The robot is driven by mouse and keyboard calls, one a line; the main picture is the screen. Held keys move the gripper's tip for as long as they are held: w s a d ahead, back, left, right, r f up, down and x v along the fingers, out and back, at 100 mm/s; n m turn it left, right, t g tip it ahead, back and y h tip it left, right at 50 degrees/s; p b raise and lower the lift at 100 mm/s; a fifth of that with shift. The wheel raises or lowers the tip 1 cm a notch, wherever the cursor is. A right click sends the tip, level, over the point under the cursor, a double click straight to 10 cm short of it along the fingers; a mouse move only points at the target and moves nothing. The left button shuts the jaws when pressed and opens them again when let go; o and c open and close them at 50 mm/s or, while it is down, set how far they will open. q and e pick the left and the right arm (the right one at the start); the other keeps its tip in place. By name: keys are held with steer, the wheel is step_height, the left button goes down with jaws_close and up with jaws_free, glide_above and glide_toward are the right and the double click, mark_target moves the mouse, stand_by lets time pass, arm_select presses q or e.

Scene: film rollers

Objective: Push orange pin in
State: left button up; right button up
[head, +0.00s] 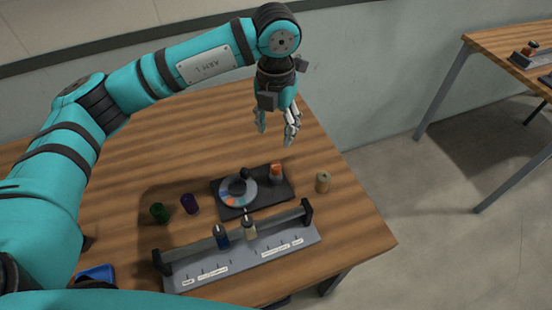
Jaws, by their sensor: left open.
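The orange pin (275,168) stands near the right end of a dark base plate (226,212) on the wooden table. A grey sleeve-like part shows around its lower portion. On the same plate, a round dial (237,192) with coloured segments and a black knob sits to the left of the pin. My left gripper (277,134) hangs above and behind the plate, fingers pointing down. My right gripper is out of view.
A grey rail stand (240,252) with blue and cream rollers lies in front. A blue object (96,273) lies lower left. Bare table surrounds them; its right edge is close.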

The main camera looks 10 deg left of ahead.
arm_select(q)
steer(key=p, duration=0.2)
glide_toward(276, 165)
step_height(276, 165, down, 5)
steer(key=shift+s+f, duration=0.1)
step_height(276, 165, down, 4)
steer(key=shift+r, duration=0.25)
steer(key=shift+f, duration=0.4)
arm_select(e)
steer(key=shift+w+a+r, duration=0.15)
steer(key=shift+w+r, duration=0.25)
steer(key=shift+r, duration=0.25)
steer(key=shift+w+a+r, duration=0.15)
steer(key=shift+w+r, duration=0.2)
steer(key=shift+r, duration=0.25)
arm_select(q)
steer(key=c, duration=0.9)
jaws_close()
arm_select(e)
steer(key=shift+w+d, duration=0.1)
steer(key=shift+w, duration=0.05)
